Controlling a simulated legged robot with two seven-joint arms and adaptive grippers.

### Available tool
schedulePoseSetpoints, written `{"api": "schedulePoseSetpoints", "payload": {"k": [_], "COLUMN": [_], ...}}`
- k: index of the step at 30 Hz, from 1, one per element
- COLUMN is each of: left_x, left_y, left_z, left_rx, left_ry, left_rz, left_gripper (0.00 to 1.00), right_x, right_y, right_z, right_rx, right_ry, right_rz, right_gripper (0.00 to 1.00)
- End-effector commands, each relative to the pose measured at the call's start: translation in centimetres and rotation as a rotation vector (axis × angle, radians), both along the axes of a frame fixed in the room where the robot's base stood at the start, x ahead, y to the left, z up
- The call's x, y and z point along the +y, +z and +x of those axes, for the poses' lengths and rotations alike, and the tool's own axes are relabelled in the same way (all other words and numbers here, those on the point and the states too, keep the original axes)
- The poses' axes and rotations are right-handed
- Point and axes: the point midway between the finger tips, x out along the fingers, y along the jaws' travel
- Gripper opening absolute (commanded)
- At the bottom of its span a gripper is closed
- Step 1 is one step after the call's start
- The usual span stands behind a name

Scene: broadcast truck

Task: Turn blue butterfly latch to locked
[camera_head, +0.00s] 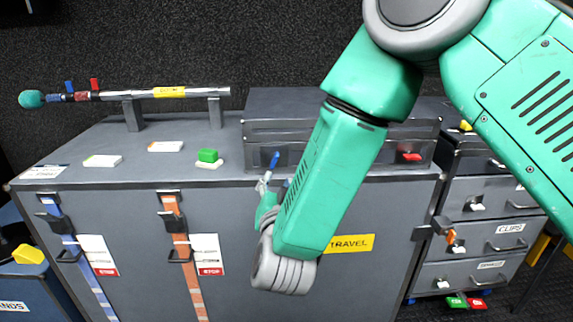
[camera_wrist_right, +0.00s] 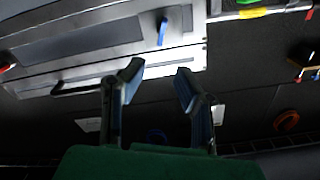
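The blue latch handle (camera_head: 274,160) is a narrow tab at the left of the front face of the low grey box on the big case. It points up with a slight tilt. In the right wrist view it appears as a blue tab (camera_wrist_right: 162,31) beyond the fingertips, with a visible gap. My right gripper (camera_head: 265,186) is just below it in the head view, mostly hidden by my green forearm. In the wrist view its two fingers (camera_wrist_right: 158,75) are apart with nothing between them. The latch's base is partly hidden. My left gripper is not in view.
A red latch (camera_head: 410,157) is at the box's right end. A green block (camera_head: 207,156) sits on the case top to the left. A tube (camera_head: 170,93) rests on stands behind. Blue and orange straps (camera_head: 180,245) run down the case front. Grey drawers (camera_head: 490,240) stand right.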

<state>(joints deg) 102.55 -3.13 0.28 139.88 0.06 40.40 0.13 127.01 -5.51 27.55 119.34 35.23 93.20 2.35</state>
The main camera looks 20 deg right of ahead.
Motion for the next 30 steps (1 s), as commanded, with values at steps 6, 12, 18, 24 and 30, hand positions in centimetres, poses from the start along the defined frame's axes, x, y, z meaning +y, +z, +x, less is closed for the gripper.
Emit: {"api": "schedulePoseSetpoints", "payload": {"k": [6, 12, 18, 24, 30], "left_x": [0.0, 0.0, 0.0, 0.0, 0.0], "left_y": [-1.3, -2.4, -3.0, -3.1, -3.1], "left_z": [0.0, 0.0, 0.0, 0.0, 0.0], "left_rx": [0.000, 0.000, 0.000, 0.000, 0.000], "left_ry": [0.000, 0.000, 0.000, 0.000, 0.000], "left_rz": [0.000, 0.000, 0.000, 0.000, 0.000], "left_gripper": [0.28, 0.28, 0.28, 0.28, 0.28], "right_x": [-1.4, -2.5, -3.2, -3.4, -3.4], "right_y": [-0.1, -0.1, -0.1, 0.0, 0.0], "right_z": [4.5, 8.4, 10.8, 11.5, 11.5], "right_rx": [-0.005, -0.005, -0.002, -0.002, -0.001], "right_ry": [-0.004, -0.003, -0.002, -0.001, 0.000], "right_rz": [0.002, 0.002, 0.002, 0.000, 0.001], "right_gripper": [0.28, 0.28, 0.28, 0.28, 0.28]}}
